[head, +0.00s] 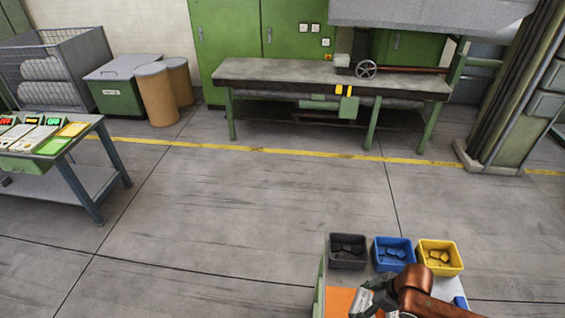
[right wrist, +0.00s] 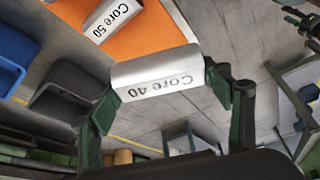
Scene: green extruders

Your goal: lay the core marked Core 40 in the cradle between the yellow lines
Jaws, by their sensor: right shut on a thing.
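The core marked Core 40 (right wrist: 157,77) is a short silver piece in the right wrist view. My right gripper (right wrist: 160,92) is shut on it, one finger at each end, its label facing the camera. In the head view my right gripper (head: 374,302) is low at the right, over the orange mat (head: 341,302), and hides part of it. A second core, marked Core 50 (right wrist: 113,18), lies on the orange mat in the right wrist view. Two short yellow marks (head: 344,90) show on the far bench's front; I cannot make out a cradle there. My left gripper is not in view.
Black (head: 347,265), blue (head: 393,268) and yellow bins (head: 440,272) stand behind the mat. The long bench (head: 280,72) with a handwheel (head: 366,69) is at the back. A side table (head: 85,160) stands left. The floor between is clear, crossed by a yellow line (head: 300,152).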

